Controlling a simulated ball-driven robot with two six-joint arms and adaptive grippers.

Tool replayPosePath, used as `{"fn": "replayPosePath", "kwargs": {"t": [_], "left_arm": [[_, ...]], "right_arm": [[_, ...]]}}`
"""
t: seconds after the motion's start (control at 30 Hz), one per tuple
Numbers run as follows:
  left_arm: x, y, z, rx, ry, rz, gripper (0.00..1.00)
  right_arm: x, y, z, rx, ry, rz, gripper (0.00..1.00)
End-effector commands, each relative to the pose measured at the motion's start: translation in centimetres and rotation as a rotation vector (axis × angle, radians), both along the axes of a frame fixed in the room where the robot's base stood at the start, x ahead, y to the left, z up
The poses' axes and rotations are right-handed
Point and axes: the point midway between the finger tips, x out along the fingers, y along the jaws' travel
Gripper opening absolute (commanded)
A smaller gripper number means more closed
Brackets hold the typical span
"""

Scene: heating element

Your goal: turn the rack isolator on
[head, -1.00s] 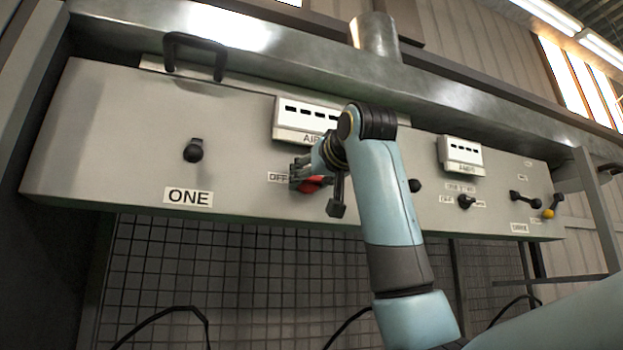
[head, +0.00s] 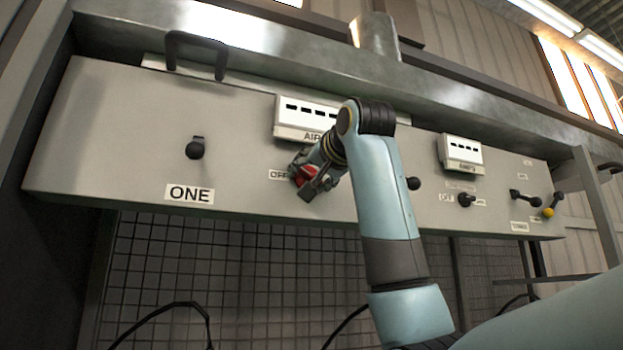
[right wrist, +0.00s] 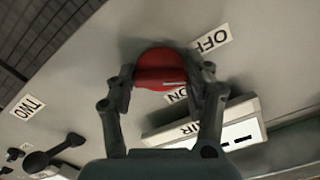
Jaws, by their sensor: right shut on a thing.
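The rack isolator is a round red knob (head: 307,172) on the grey panel, beside the OFF label (head: 279,174) and below a white meter box. My right gripper (head: 305,182) is at the knob and partly hides it in the head view. In the right wrist view the red knob (right wrist: 160,68) sits between the two fingers of my right gripper (right wrist: 164,82), which are shut on it. The OFF label (right wrist: 212,40) and the ON label (right wrist: 178,95) show beside the knob there. My left gripper is not in view.
The grey panel (head: 110,140) carries a black knob (head: 195,149) above the ONE label, and more black switches (head: 465,200) to the right. A white meter box (head: 461,153) stands out from the panel. A black handle (head: 196,40) sticks up at the upper left.

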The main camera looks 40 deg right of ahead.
Motion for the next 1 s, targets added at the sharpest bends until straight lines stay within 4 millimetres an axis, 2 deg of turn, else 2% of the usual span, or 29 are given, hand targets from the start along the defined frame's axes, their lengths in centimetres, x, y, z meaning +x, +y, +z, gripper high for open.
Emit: {"fn": "replayPosePath", "kwargs": {"t": [0.7, 1.0], "left_arm": [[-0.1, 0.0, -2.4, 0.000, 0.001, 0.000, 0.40], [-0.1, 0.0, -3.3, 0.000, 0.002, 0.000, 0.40]], "right_arm": [[0.0, 0.1, 0.0, 0.656, -0.158, 0.000, 0.20], [0.0, 0.2, 0.1, 0.873, -0.210, 0.000, 0.20]]}}
